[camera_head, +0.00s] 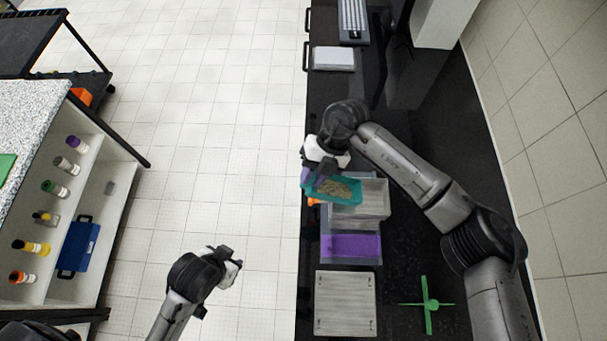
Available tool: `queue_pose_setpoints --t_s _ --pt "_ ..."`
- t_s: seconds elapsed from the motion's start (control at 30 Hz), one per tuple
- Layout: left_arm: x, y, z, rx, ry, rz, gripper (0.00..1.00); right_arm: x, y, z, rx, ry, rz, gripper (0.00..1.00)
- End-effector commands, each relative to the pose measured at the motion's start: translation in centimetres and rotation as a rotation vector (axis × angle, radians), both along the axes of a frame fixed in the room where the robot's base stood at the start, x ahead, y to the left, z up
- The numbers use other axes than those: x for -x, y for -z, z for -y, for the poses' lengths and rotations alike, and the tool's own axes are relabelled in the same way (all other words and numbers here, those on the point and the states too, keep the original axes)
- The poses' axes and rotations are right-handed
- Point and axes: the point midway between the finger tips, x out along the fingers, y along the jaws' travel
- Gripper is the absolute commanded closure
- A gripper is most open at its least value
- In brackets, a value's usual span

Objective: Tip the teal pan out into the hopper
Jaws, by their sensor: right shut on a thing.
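The teal pan (357,188) holds a layer of tan grains. It is over the dark bench, close to its left edge. My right gripper (318,174) is shut on the pan's upper left side, and its fingertips are partly hidden. The pan overlaps the left part of a grey open box (377,198) and looks close to level. I cannot tell for sure which thing is the hopper. My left gripper (233,268) is over the floor, left of the bench and away from the pan. Its jaw opening does not show clearly.
A tray with a purple inside (352,245) lies below the grey box. A grey square plate (345,303) and a green cross-shaped thing (431,304) are nearer. A shelf with bottles stands left.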

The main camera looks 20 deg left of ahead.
Motion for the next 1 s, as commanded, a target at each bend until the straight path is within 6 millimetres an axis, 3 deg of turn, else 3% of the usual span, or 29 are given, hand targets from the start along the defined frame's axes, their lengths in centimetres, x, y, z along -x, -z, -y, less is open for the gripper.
queue_pose_setpoints --t_s 1.0 --pt "0.0 0.1 0.0 0.002 -0.002 0.0 0.58 -2.8 -5.4 7.4 -0.596 0.003 -0.226 1.0"
